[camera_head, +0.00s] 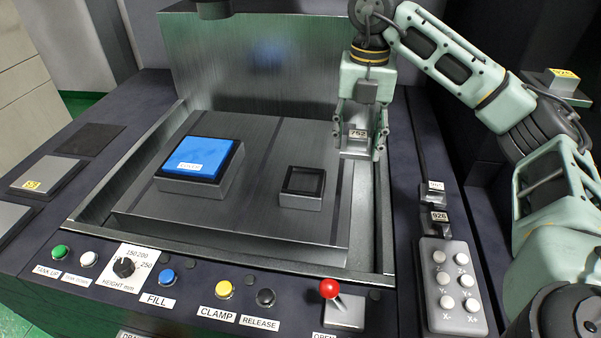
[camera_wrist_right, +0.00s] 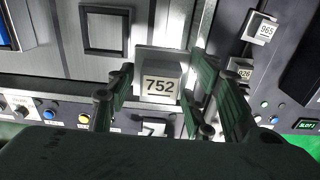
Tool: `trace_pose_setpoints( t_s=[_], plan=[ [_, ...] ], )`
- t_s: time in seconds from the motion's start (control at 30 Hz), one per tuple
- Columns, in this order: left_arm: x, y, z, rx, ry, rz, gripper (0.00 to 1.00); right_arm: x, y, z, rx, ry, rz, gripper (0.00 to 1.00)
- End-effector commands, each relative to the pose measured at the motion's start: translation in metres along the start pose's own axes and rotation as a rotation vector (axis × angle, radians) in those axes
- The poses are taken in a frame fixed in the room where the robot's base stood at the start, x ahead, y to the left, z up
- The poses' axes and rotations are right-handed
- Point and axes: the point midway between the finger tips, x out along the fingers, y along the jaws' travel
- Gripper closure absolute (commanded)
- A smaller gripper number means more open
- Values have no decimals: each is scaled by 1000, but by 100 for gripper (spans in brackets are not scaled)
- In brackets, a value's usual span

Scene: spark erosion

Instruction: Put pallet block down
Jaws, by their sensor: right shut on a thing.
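The pallet block (camera_head: 356,145) is a grey block with a white label reading 752. My right gripper (camera_head: 360,140) is shut on it and holds it over the right end of the grey work table (camera_head: 250,235). In the right wrist view the block (camera_wrist_right: 160,60) sits between the two fingers of my right gripper (camera_wrist_right: 162,72), label facing the camera. I cannot tell how far its underside is above the surface. My left gripper is not in view.
A square dark-topped holder (camera_head: 303,185) stands left of the block, and a blue-topped block (camera_head: 200,158) further left. Blocks 965 (camera_head: 435,190) and 926 (camera_head: 439,217) stand on the right ledge. A red-knobbed lever (camera_head: 330,289) rises from the front panel.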

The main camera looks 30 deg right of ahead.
Motion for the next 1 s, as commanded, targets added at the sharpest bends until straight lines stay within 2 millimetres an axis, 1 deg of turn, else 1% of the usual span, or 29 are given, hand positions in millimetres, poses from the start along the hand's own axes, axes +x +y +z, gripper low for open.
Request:
trace_pose_setpoints(
  t_s=[0.3,0.4,0.5,0.6,0.77,1.0],
  plan=[
    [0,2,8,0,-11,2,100,40,67,8,-2,7,1,96],
    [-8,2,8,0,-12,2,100,49,86,12,-1,4,0,96],
    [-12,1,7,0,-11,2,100,58,99,15,-1,3,0,96],
    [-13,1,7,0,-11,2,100,63,107,17,0,0,1,96],
    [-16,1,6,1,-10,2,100,72,109,17,0,2,-1,96],
    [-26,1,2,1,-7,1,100,103,109,17,0,2,-1,96]
  ],
)
